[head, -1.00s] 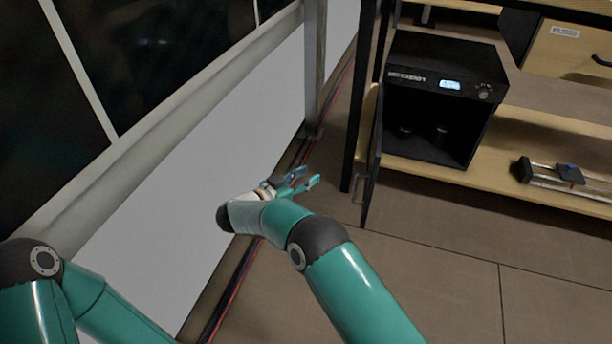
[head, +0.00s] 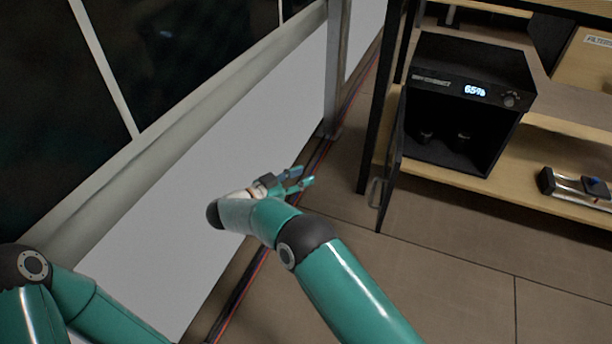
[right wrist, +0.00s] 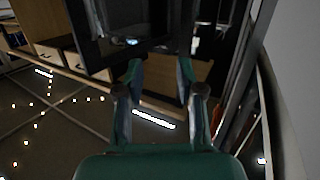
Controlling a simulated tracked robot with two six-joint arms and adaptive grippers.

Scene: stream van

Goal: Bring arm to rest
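My right arm reaches in from the bottom of the head view, and its gripper (head: 302,179) hangs over the floor strip beside the white wall panel. The gripper's two teal fingers stand apart with nothing between them. In the right wrist view the same gripper (right wrist: 158,85) shows its fingers spread wide and empty, with the floor and dim furniture beyond. My left arm shows only as teal links at the lower left of the head view; its gripper is out of the picture.
A black cabinet (head: 466,66) with a lit display stands on a wooden shelf (head: 490,192) at the right. Its door (head: 392,160) hangs open, near the right gripper. Two dark cylinders stand inside. Red cables (head: 252,275) run along the wall's foot. The floor (head: 450,280) is clear.

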